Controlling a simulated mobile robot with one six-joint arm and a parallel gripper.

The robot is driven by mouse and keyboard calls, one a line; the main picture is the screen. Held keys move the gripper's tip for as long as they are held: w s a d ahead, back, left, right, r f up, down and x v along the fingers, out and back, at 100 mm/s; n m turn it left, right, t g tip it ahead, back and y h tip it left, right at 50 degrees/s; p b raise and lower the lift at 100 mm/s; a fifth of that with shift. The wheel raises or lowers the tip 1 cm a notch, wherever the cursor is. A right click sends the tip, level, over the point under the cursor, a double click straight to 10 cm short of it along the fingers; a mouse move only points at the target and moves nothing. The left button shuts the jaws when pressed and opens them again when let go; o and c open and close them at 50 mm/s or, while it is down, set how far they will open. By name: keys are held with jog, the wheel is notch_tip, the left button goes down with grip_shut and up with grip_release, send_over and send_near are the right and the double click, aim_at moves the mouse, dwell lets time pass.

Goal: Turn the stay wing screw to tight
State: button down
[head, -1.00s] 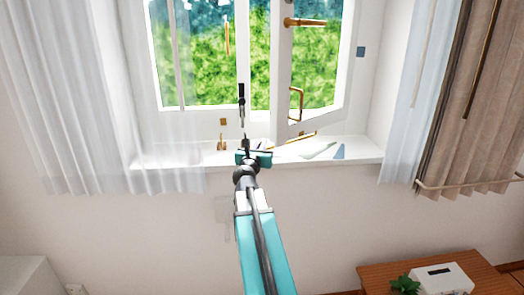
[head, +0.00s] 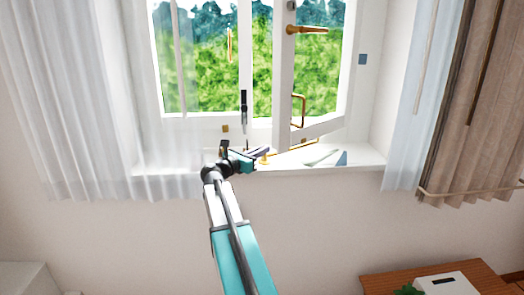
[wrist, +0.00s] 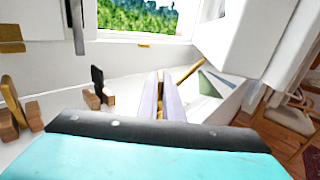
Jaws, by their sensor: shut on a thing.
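The stay is a thin brass bar (head: 295,146) along the sill under the open right sash; its end also shows in the wrist view (wrist: 187,73). The brass wing screw (head: 265,158) is at the bar's left end. My gripper (head: 260,153) reaches in from the left, low over the sill, fingers pointing right. In the wrist view its two pale fingers (wrist: 168,84) are closed on a narrow brass piece (wrist: 160,92), which appears to be the wing screw. The fingers hide most of it, so its turn angle cannot be told.
The open sash (head: 283,85) with its brass handle (head: 305,29) stands right of my gripper. A blue-grey wedge (head: 342,158) lies on the sill (head: 365,157). A dark upright handle (head: 243,103) is behind. Curtains hang on both sides.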

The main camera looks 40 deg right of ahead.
jog(key=shift+g, duration=0.3)
jog(key=c, duration=1.9)
grip_release()
jog(key=a, duration=0.7)
jog(key=a+b, duration=0.1)
jog(key=a, duration=0.5)
jog(key=shift+s+a, duration=0.2)
jog(key=shift+a, duration=0.2)
